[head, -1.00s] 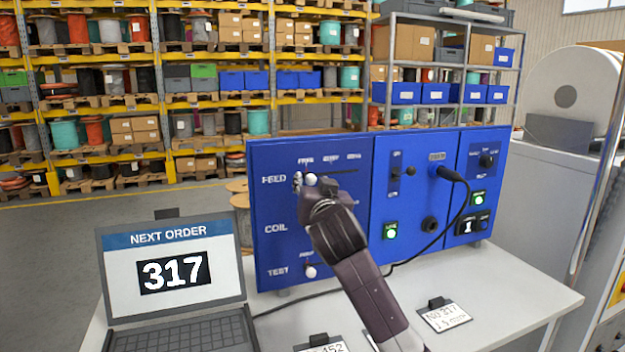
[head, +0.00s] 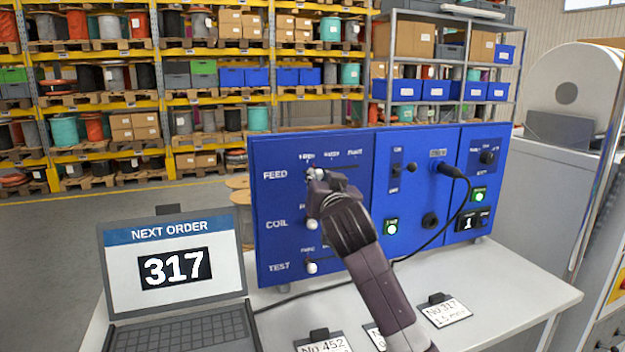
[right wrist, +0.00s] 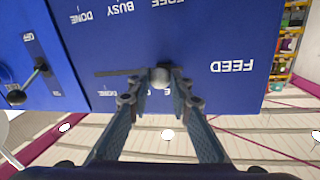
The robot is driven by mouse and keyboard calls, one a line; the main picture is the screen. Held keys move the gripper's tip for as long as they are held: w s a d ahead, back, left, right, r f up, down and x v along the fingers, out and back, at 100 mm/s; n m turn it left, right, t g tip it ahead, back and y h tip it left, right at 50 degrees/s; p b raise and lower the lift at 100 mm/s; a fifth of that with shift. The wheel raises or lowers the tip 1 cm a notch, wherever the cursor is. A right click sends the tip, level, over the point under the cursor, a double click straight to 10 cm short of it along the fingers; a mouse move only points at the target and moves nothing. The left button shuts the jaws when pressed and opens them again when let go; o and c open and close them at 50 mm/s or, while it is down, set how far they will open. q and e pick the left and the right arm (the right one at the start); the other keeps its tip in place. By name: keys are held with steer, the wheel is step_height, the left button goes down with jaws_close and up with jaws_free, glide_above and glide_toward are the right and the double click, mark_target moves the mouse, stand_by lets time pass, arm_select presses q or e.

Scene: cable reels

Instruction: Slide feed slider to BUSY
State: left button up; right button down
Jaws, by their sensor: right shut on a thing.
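The feed slider's pale knob (head: 319,173) is on the top slot of the blue panel (head: 350,240), beside the word FEED. The right wrist view, upside down, shows the knob (right wrist: 162,76) near the FREE mark, with the slot running past BUSY to DONE. My right gripper (head: 315,180) is at the knob and partly hides it in the head view. In the right wrist view its fingertips (right wrist: 161,82) are on both sides of the knob, shut on it. My left gripper is not in view.
The COIL knob (head: 311,224) and TEST knob (head: 311,267) sit below on the same panel. A black cable (head: 466,205) hangs from the panel at right. A laptop (head: 172,270) reading 317 and paper tags (head: 446,313) are on the white table (head: 510,290).

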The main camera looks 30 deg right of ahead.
steer(key=d, duration=0.2)
steer(key=s+d, duration=0.1)
steer(key=d, duration=0.2)
steer(key=shift+s, duration=0.15)
steer(key=shift+a, duration=0.1)
steer(key=c, duration=1.7)
jaws_free()
steer(key=shift+c, duration=0.2)
steer(key=shift+s+a, duration=0.1)
steer(key=v, duration=1.1)
steer(key=shift+s, duration=0.4)
steer(key=shift+a, duration=0.1)
